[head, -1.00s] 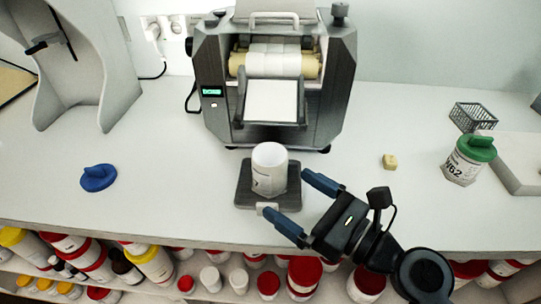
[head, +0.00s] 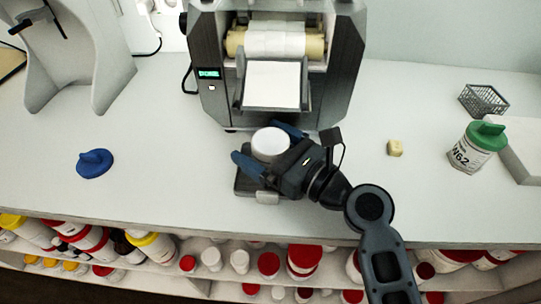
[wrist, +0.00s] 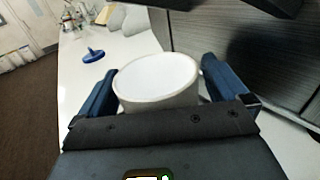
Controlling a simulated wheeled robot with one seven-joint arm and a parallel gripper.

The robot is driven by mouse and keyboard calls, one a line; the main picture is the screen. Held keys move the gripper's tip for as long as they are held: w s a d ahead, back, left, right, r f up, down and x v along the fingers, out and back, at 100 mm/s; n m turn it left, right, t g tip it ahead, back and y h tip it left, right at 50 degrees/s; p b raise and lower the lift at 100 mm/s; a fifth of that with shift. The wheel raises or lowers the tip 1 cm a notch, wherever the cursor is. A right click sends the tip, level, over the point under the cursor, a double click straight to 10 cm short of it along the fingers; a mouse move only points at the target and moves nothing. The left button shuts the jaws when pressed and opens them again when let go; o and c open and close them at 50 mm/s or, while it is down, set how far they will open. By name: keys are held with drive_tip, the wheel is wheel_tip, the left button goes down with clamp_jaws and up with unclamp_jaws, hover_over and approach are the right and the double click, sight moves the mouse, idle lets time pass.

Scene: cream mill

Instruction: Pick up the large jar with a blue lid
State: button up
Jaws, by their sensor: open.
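The jar (head: 270,144) is white and stands upright on a dark square plate (head: 243,185) in front of the mill. In the wrist view the jar (wrist: 155,80) shows a pale, smooth round top, with no blue on it. A separate blue lid (head: 95,163) lies on the counter at the left, also seen in the wrist view (wrist: 93,55). My gripper (head: 268,148) is open, with one blue finger on each side of the jar. Whether the fingers touch the jar cannot be told. The jar's lower part is hidden by my gripper.
The mill (head: 345,70) stands close behind the jar. The shelf below the counter holds several jars. The counter at the left is mostly clear.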

drive_tip(key=shift+w+a, duration=0.1)
drive_tip(key=shift+a, duration=0.05)
drive_tip(key=c, duration=1)
